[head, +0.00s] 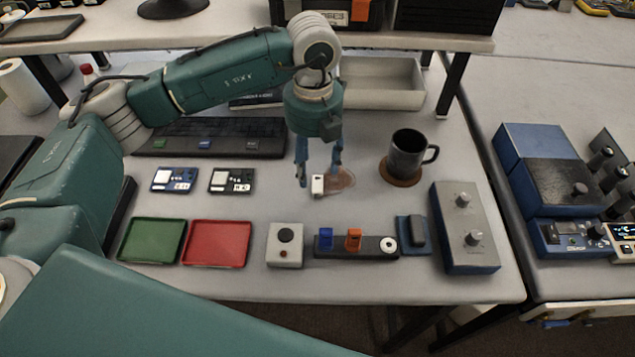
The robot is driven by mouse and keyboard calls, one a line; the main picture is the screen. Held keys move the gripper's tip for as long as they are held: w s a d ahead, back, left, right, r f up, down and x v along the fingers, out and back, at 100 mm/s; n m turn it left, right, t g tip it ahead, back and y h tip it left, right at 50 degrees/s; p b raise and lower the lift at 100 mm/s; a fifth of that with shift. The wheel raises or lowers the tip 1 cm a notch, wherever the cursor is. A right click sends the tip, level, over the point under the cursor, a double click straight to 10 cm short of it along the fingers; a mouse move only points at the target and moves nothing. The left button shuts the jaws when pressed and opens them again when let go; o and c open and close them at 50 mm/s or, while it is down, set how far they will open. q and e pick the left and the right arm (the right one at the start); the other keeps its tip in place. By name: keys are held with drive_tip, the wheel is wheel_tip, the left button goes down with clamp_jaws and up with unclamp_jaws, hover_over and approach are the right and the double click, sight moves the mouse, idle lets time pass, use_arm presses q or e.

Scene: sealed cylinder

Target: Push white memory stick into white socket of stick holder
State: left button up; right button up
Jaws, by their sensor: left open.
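The stick holder (371,252) is a dark bar near the front of the table. A blue stick (326,238) and an orange stick (353,239) stand upright in it. The white round socket (389,246) at its right end has no stick in it. The small white memory stick (318,184) is behind the holder, at the left edge of a brownish round patch (342,181). My left gripper (319,175) points down over the white stick, open, with a finger on either side. I cannot tell whether the fingers touch it. My right gripper is not in view.
A grey button box (285,246), red tray (217,243) and green tray (152,240) lie left of the holder. A blue block (412,236) and a two-knob box (465,228) stand right. A black mug (408,153) stands behind. The table front is clear.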

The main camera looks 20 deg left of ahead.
sight(314, 183)
use_arm(q)
drive_tip(key=shift+f+p, duration=0.2)
drive_tip(key=shift+p, duration=0.1)
wheel_tip(314, 183, down, 4)
drive_tip(key=shift+r+p, duration=0.2)
drive_tip(key=shift+p, duration=0.7)
drive_tip(key=shift+w+f, duration=0.1)
drive_tip(key=shift+f, duration=0.5)
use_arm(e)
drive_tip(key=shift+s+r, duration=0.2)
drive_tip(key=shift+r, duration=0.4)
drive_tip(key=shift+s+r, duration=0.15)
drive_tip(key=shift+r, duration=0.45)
use_arm(q)
drive_tip(key=c, duration=1)
